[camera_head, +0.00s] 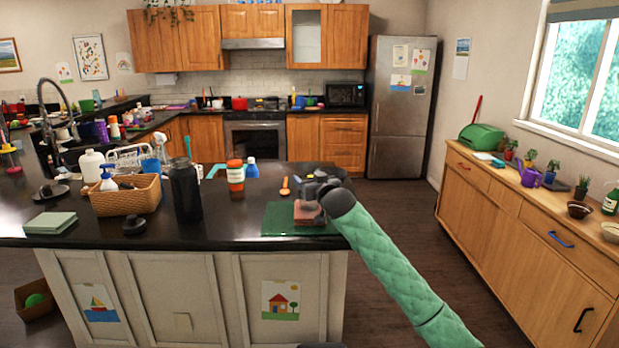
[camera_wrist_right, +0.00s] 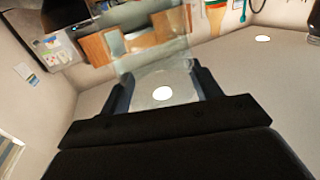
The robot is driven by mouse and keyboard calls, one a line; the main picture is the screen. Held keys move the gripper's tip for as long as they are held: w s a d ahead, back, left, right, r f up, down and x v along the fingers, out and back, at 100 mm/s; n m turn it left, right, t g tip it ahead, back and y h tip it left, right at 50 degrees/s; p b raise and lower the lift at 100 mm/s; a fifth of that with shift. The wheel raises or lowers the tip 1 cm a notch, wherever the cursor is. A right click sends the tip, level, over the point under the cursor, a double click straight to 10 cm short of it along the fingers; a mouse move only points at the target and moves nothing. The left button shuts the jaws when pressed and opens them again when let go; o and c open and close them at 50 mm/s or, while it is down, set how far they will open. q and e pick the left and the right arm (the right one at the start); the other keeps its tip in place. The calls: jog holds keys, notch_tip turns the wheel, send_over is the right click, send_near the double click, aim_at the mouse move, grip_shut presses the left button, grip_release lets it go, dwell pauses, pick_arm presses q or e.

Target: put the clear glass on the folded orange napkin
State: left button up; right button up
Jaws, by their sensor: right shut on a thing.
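My right gripper (camera_head: 318,187) is over the front right part of the dark counter. In the right wrist view, its two fingers (camera_wrist_right: 162,85) are shut on the clear glass (camera_wrist_right: 152,60), which stands out beyond them. In the head view I cannot make out the glass against the dark gripper. The folded orange napkin (camera_head: 308,213) looks reddish and lies on a green mat (camera_head: 279,222), just below the gripper in the picture. The gripper and wrist hide part of the napkin. I cannot tell whether the glass touches it. My left gripper is not in view.
An orange-lidded jar (camera_head: 235,176), a dark bottle (camera_head: 185,190) and a wicker basket (camera_head: 127,196) stand left of the mat. An orange spoon-like item (camera_head: 285,186) lies behind it. A black lid (camera_head: 134,226) is near the front edge. The counter between lid and mat is clear.

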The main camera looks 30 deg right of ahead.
jog(key=shift+f, duration=0.15)
jog(key=o, duration=1.4)
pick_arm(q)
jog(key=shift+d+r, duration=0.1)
pick_arm(e)
jog(key=shift+s, duration=0.1)
jog(key=shift+r, duration=0.2)
jog(key=shift+s+f, duration=0.15)
jog(key=shift+s, duration=0.2)
pick_arm(q)
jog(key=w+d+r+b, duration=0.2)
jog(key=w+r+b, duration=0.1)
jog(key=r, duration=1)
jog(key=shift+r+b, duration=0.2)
jog(key=shift+b, duration=0.2)
pick_arm(e)
jog(key=s, duration=0.3)
jog(key=s+a, duration=0.1)
jog(key=s, duration=0.3)
jog(key=s+a, duration=0.1)
jog(key=s, duration=0.3)
